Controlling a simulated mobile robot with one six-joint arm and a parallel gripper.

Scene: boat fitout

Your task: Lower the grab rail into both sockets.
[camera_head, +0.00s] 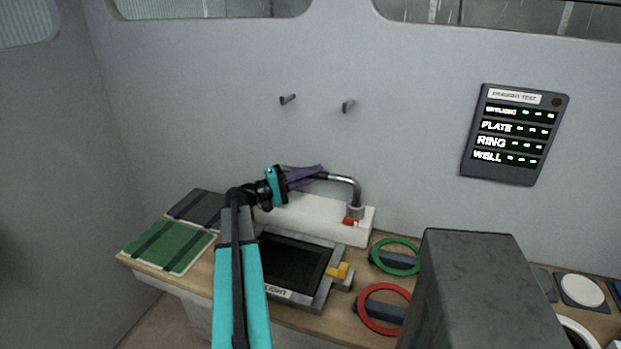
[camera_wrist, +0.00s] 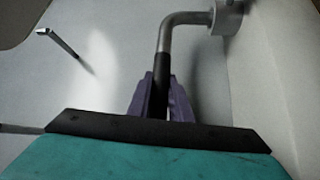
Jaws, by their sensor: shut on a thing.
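The grab rail (camera_head: 345,181) is a bent metal bar with a dark middle section. My gripper (camera_head: 308,175) has purple fingers shut on that section, above the white block (camera_head: 295,214). The rail's right leg bends down to a grey round socket (camera_head: 355,211) on the block's right end. It appears to meet the socket; I cannot tell how deep it sits. In the wrist view the rail (camera_wrist: 166,42) runs from between the fingers (camera_wrist: 161,100) to the round socket (camera_wrist: 228,14). The rail's left leg and the left socket are hidden by my gripper and arm.
A red piece (camera_head: 350,221) sits by the right socket. A dark framed panel (camera_head: 292,262) with a yellow latch (camera_head: 341,271) is in front of the block. Green (camera_head: 394,256) and red rings (camera_head: 384,309) lie right. Two pegs (camera_head: 288,99) stick out of the wall above.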

